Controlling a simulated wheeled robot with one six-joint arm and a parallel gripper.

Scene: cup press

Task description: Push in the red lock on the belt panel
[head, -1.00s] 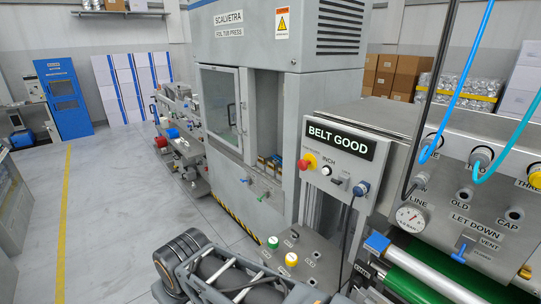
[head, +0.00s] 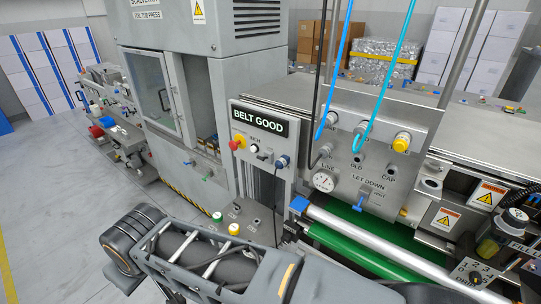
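The belt panel (head: 287,160) is a grey box under a black BELT GOOD sign (head: 260,121), left of the middle in the head view. A red mushroom-shaped knob (head: 235,145) with yellow on it sits at the panel's left side, below the sign. It looks like the red lock, but I cannot tell from here whether it is in or out. My gripper is out of view.
A green belt (head: 350,250) with a metal roller runs right of the panel. The let-down panel (head: 370,160) with hoses and a gauge stands behind it. A low box with green and yellow buttons (head: 234,229) stands below the belt panel. Open floor lies at left.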

